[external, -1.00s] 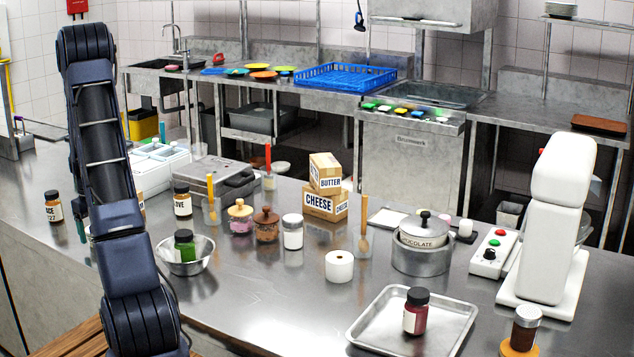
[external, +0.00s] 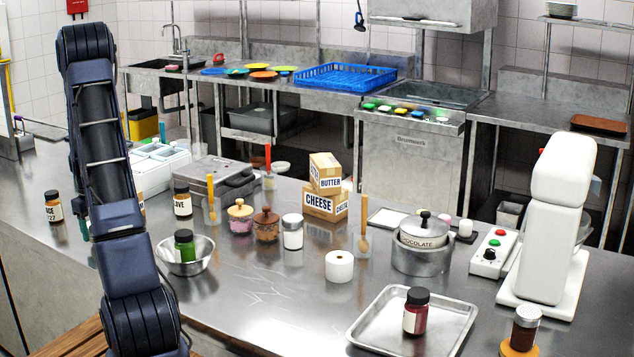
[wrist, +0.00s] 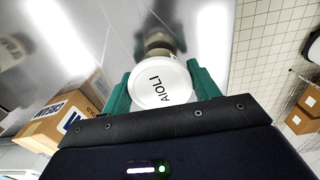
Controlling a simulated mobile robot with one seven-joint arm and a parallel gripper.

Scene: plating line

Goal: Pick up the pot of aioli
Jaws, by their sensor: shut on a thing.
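The pot of aioli shows its round white lid marked AIOLI (wrist: 165,86) in the wrist view. My gripper (wrist: 161,82) has its green fingers on either side of it and is shut on it. The pot's body is mostly hidden under the lid. In the external view my arm hides the pot, and only a small teal part of my gripper (external: 87,228) shows at the arm's left edge.
A cardboard box marked CREAM (wrist: 68,115) stands close on the left in the wrist view. In the external view a spice jar (external: 53,206) stands left of my arm. A steel bowl (external: 203,262) holding a green jar (external: 185,245) stands just right of it.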

